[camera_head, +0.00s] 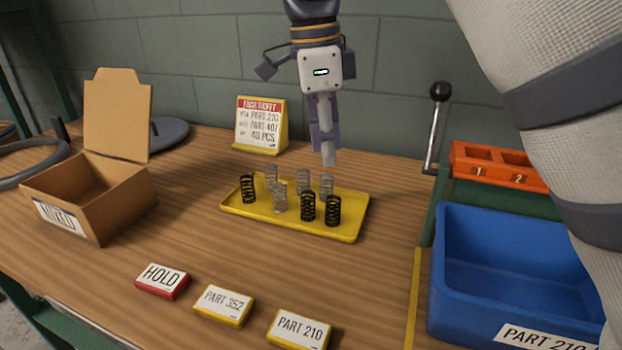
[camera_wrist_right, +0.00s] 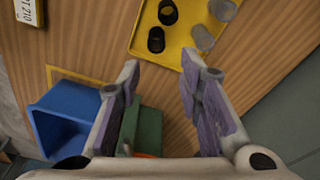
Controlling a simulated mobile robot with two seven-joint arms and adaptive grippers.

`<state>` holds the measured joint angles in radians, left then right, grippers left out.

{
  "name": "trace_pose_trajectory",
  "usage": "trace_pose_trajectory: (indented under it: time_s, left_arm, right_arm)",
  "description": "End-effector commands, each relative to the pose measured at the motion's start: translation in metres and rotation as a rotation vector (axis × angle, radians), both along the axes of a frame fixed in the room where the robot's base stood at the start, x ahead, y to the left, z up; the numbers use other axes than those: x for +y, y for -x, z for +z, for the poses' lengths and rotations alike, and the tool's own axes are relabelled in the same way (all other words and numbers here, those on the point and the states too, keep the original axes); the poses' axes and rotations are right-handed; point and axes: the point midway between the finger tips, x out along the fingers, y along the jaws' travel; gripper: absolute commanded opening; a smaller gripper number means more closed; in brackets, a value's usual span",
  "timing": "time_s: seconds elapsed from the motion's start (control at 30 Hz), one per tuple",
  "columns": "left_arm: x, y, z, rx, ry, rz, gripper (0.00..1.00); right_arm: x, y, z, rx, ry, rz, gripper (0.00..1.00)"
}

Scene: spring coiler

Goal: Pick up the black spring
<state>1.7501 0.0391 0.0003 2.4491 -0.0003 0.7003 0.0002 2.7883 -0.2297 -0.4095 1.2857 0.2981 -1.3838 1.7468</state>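A yellow tray (camera_head: 285,226) on the wooden bench holds several coil springs standing upright. Three are black: one at the left end (camera_head: 247,189) and two at the front right, a black spring (camera_head: 308,207) and another black spring (camera_head: 333,211). The others are grey, such as a grey spring (camera_head: 280,197). My right gripper (camera_head: 328,160) is above the tray's back right part, fingers pointing down. In the right wrist view my right gripper (camera_wrist_right: 160,74) is open and empty, with two black springs (camera_wrist_right: 156,40) beyond its fingertips. My left gripper is not in view.
A blue bin (camera_head: 510,268) and an orange holder (camera_head: 500,166) with a lever (camera_head: 437,128) stand right. An open cardboard box (camera_head: 118,203) is left. A yellow ticket stand (camera_head: 261,124) is behind the tray. Label blocks (camera_head: 224,305) lie in front.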

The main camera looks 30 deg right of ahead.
Motion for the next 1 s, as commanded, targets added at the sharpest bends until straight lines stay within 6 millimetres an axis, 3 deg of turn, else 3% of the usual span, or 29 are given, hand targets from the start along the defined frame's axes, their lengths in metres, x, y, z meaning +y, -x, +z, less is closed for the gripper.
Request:
trace_pose_trajectory:
  time_s: [0.07,0.3,0.7,0.93,1.0]
  left_arm:
    - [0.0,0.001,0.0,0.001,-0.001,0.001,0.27]
    - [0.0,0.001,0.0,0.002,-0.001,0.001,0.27]
    - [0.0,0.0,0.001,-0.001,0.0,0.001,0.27]
    - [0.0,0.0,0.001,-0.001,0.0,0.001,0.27]
    - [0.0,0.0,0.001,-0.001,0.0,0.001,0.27]
  right_arm:
    - [0.0,0.001,-0.005,0.001,-0.001,0.001,0.33]
    - [-0.006,0.004,-0.056,0.003,-0.001,0.001,0.33]
    - [-0.012,0.007,-0.117,0.0,-0.001,-0.001,0.33]
    - [-0.012,0.007,-0.12,-0.002,0.0,-0.001,0.33]
    - [-0.012,0.007,-0.12,-0.002,0.0,-0.001,0.19]
